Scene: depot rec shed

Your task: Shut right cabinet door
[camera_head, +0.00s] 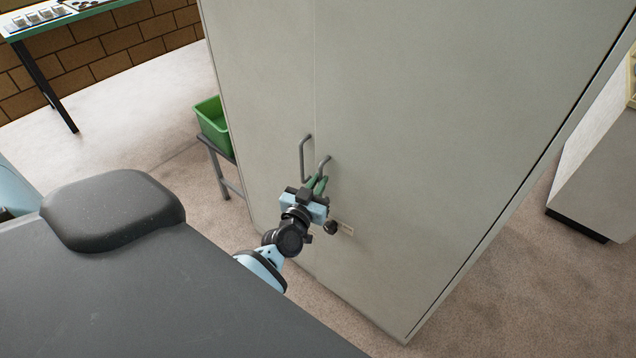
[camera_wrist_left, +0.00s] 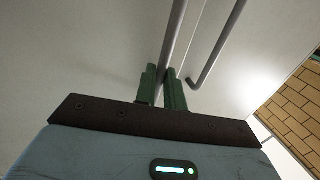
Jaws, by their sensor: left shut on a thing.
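The tall grey cabinet has a left door (camera_head: 262,100) and a right door (camera_head: 450,130), which meet at a thin vertical seam. The right door looks about flush with the left one. My left gripper (camera_head: 319,184) is shut on the right door's bar handle (camera_head: 325,161). In the left wrist view the green fingers (camera_wrist_left: 166,88) close around that handle (camera_wrist_left: 178,40). The left door's handle (camera_head: 303,158) is free beside it and also shows in the left wrist view (camera_wrist_left: 214,55). The lower part of the gripped handle is hidden behind the gripper. My right gripper is out of view.
A green bin (camera_head: 213,125) on a small stand (camera_head: 221,172) stands left of the cabinet. A table (camera_head: 45,62) is by the brick wall at the far left. A pale unit (camera_head: 598,185) stands to the right. Carpet in front of the cabinet is clear.

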